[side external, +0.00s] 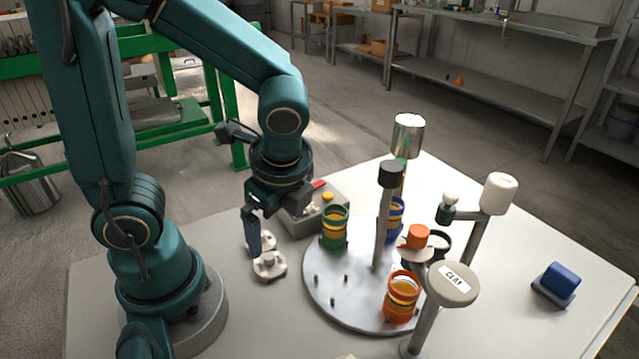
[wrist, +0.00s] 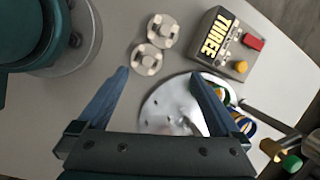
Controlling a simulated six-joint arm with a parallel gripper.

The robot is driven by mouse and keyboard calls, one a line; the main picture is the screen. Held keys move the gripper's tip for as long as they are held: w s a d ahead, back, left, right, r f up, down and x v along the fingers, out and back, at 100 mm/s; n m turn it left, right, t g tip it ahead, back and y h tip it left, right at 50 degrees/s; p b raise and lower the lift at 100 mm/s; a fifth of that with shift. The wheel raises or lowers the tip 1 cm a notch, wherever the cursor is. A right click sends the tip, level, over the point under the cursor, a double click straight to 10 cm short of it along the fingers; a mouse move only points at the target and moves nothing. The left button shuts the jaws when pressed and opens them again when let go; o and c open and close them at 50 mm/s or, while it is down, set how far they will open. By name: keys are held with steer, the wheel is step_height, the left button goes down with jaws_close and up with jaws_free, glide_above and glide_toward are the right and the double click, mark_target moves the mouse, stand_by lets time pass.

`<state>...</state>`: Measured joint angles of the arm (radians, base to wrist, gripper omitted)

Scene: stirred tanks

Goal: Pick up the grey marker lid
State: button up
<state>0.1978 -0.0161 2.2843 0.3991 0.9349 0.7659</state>
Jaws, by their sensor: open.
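Two pale grey, round, knobbed lids lie close together on the white table. The nearer one (side external: 268,266) and the farther one (side external: 262,243) show in the side view, the farther partly behind my gripper. In the wrist view they are an upper lid (wrist: 163,30) and a lower lid (wrist: 147,60). I cannot tell which is the marker lid. My gripper (side external: 268,232) points down just above them, open and empty. In the wrist view its two blue fingers (wrist: 160,73) are spread wide, with the lower lid ahead of the gap between their tips.
A round metal plate (side external: 330,303) holds green (side external: 334,229), blue (side external: 396,222) and orange (side external: 402,297) vessels around a post. A control box (wrist: 228,45) with a red switch stands beside the lids. A post labelled CLAY (side external: 453,284) and a blue block (side external: 560,280) stand right.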

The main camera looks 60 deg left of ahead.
mark_target(269, 256)
steer(key=shift+s+f+m+g+y, duration=0.2)
steer(key=shift+f+m+g, duration=0.1)
steer(key=shift+f, duration=0.25)
steer(key=shift+s+f+m+g+y, duration=0.1)
steer(key=shift+f+m+g+y, duration=0.15)
steer(key=shift+f, duration=0.3)
steer(key=shift+s+d+f+m+g, duration=0.1)
steer(key=shift+s+f+m+g, duration=0.15)
steer(key=shift+f, duration=0.25)
steer(key=shift+x, duration=2.45)
steer(key=c, duration=1.3)
steer(key=shift+c, duration=0.2)
steer(key=shift+r, duration=0.1)
